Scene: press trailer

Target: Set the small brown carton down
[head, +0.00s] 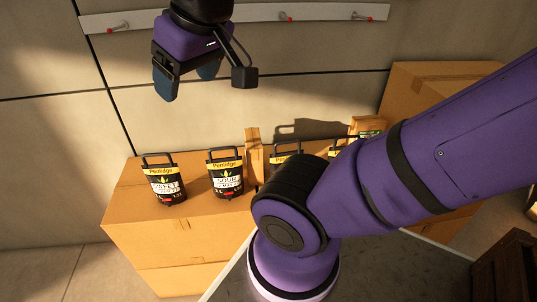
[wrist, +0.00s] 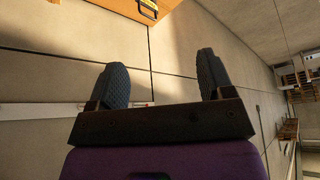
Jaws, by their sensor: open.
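A small brown carton (head: 254,146) stands upright on top of a large cardboard box (head: 130,207), between two black jugs. Another small brown carton (head: 367,124) shows farther right, partly hidden by my arm; I cannot tell which one the task means. My gripper (head: 187,80) is open and empty, up in front of the wall, above and left of both cartons and clear of the box. In the wrist view my gripper's two dark ridged fingers (wrist: 162,75) stand wide apart with only wall between them.
Several black jugs with yellow labels, such as the leftmost jug (head: 164,182), stand in a row on the large box. A taller cardboard box (head: 420,80) stands at right. A rail with pegs (head: 245,14) runs along the wall. My arm hides part of the row.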

